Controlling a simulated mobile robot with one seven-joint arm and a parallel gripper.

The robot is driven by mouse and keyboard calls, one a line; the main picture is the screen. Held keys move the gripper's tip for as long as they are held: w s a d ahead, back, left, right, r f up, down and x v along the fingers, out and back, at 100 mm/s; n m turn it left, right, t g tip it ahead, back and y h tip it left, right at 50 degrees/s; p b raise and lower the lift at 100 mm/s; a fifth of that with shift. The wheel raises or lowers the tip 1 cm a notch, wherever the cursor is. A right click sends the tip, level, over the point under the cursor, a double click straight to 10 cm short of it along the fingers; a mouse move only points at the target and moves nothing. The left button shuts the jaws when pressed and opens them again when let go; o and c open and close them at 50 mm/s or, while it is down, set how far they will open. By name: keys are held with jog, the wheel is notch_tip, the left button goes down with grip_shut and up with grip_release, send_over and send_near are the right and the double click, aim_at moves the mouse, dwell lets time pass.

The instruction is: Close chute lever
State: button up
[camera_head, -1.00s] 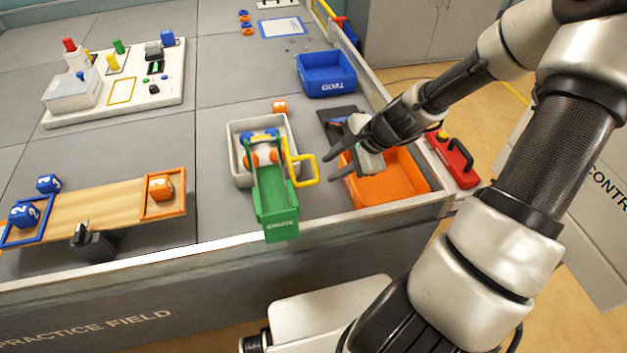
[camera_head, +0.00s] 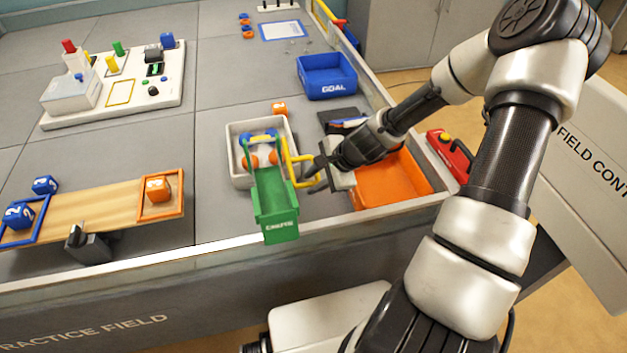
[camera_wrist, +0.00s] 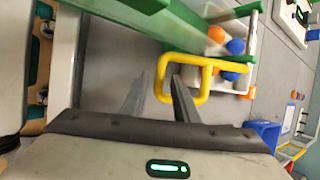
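The green chute (camera_head: 275,205) slopes toward the table's front edge from a pale tray holding orange, blue and white balls. Its yellow loop lever (camera_head: 291,160) sticks out on the right side. My gripper (camera_head: 316,172) is open beside the lever, its fingers pointing left at it. In the wrist view the yellow lever (camera_wrist: 196,60) is a rounded loop below the green chute (camera_wrist: 130,14). One side of the loop shows between my two spread fingers (camera_wrist: 161,85), with the right finger overlapping the loop's opening. I cannot tell whether either finger touches it.
An orange bin (camera_head: 412,203) lies under and right of my gripper. A red box with a yellow button (camera_head: 450,156) sits on the right rim. A blue GOAL bin (camera_head: 326,88) stands behind. A wooden plank with blue and orange ends (camera_head: 100,207) lies left of the chute.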

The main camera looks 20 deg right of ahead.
grip_shut()
